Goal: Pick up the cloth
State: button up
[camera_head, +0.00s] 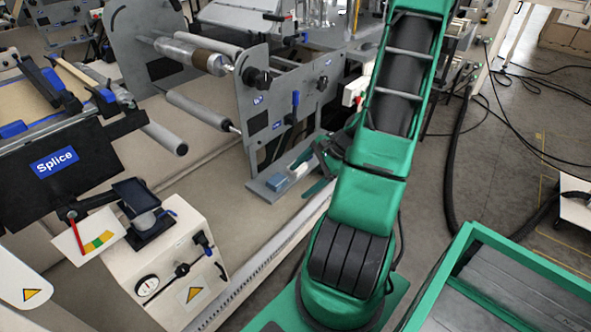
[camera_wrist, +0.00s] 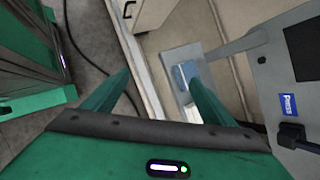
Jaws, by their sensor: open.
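A small light-blue item (camera_head: 278,183), which looks like the cloth, lies on a grey ledge (camera_head: 262,190) at the foot of an upright grey machine plate. A paler piece lies beside it; I cannot tell whether it is part of the cloth. In the wrist view the blue item (camera_wrist: 185,70) shows just beyond the right fingertip, partly hidden by it. My gripper (camera_wrist: 159,77) is open with its two green fingers apart and nothing between them. In the head view my gripper (camera_head: 316,180) is just right of the ledge, partly hidden by my arm.
The grey upright plate (camera_head: 262,110) with rollers and knobs stands right behind the ledge. A pale frame rail (camera_head: 262,272) runs along the machine's front. A cream control box (camera_head: 165,255) stands at lower left. A green-framed bin (camera_head: 510,290) is at lower right. Cables lie on the floor.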

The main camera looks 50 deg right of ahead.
jog(key=w+d+f+m+t+h, duration=0.1)
jog(key=d+f+m+t+h, duration=0.35)
jog(key=d+m+t, duration=0.6)
jog(key=w+f+m+g, duration=0.1)
jog(key=w, duration=0.2)
jog(key=w+f+g, duration=0.1)
jog(key=w+f, duration=0.1)
jog(key=w, duration=0.1)
jog(key=w+f+m+g+y, duration=0.1)
jog(key=w, duration=0.3)
jog(key=shift+d+f+m, duration=0.15)
jog(key=shift+f+m, duration=0.2)
jog(key=c, duration=1.2)
jog(key=shift+r, duration=0.15)
